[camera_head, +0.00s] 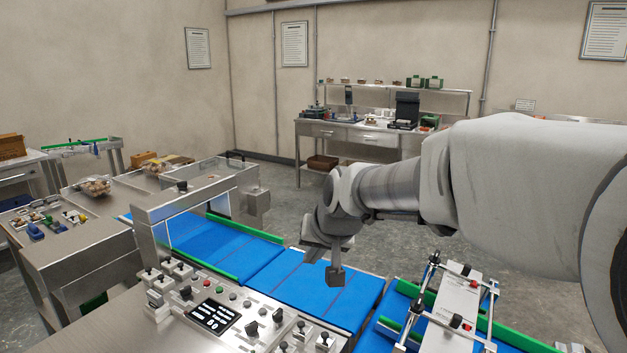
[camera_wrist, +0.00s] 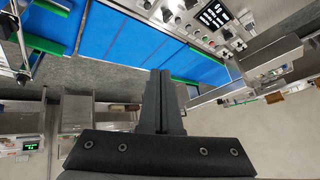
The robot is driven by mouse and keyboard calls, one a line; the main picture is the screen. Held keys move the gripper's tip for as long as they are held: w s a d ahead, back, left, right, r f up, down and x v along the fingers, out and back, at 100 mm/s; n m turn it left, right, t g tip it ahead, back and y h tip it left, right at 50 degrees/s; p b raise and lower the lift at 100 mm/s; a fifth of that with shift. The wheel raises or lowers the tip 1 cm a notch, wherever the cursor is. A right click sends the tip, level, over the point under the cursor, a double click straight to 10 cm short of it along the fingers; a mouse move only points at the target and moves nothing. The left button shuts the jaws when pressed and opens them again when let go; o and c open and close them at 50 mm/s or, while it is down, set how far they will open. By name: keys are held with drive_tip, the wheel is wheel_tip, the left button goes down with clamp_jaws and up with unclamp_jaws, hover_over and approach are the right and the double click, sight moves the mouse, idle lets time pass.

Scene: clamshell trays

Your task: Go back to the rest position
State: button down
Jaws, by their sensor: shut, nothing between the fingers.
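My gripper (camera_head: 335,274) hangs at the end of my arm over the blue conveyor belt (camera_head: 300,284), in the middle of the head view. The belt runs from the left toward the lower right. In the wrist view my gripper's fingers (camera_wrist: 163,92) are together, with nothing between them. The belt (camera_wrist: 140,42) lies beyond them at the top of that view. How high the fingers are above the belt is hard to tell.
A control panel (camera_head: 212,316) with knobs and buttons is in front of the belt. A metal frame (camera_head: 185,201) spans the belt at left. A railed fixture (camera_head: 452,310) stands at right. A workbench (camera_head: 372,140) is at the back, with open floor before it.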

drive_tip(key=s+d+h+p, duration=0.1)
drive_tip(key=s+d, duration=0.3)
drive_tip(key=s, duration=0.4)
drive_tip(key=s+d+r+h+p, duration=0.1)
drive_tip(key=s+d, duration=0.4)
drive_tip(key=s, duration=0.4)
drive_tip(key=s+d+r+g, duration=0.1)
drive_tip(key=s+d, duration=0.4)
drive_tip(key=s, duration=0.3)
drive_tip(key=shift+s+h+p, duration=0.15)
drive_tip(key=shift+h+p, duration=0.25)
drive_tip(key=shift+r, duration=0.1)
